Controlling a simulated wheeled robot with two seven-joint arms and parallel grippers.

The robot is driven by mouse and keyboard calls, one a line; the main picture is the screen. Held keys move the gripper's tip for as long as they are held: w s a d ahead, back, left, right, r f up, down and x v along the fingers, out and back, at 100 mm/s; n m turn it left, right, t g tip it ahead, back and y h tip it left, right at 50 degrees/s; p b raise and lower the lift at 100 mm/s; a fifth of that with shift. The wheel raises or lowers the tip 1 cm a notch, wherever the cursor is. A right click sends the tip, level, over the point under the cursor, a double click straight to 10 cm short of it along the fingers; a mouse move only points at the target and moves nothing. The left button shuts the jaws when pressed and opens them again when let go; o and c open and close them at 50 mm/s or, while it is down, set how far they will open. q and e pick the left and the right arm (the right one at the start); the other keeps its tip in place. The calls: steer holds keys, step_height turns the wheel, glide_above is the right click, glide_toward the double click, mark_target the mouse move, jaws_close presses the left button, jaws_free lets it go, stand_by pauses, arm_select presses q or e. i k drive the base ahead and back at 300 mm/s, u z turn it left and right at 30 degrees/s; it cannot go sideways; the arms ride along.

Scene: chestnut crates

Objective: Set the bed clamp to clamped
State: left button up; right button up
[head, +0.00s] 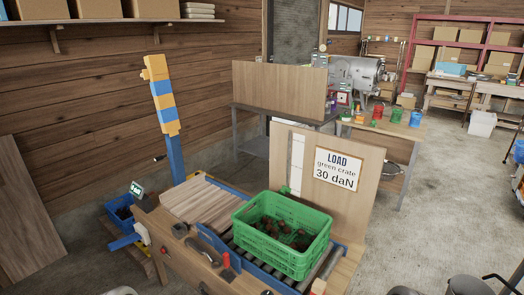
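A lever with a red grip (226,261) stands upright at the front edge of the roller bed (268,277). A dark curved handle (203,251) lies just left of it. I cannot tell which of these is the bed clamp, or its setting. A green crate (283,258) holding brown chestnuts sits upright on the rollers, right of the red lever. Neither gripper shows. Only grey and dark rounded parts, probably of my arms, show at the bottom edge.
A wooden bench (177,262) carries the bed and a slatted wooden board (203,202). A blue and orange post (164,110) rises behind it. A panel with a "LOAD green crate 30 daN" sign (338,168) stands behind the crate.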

mark_target(225, 255)
steer(key=k, duration=0.7)
steer(key=u, duration=0.7)
steer(key=i, duration=1.7)
steer(key=z, duration=0.75)
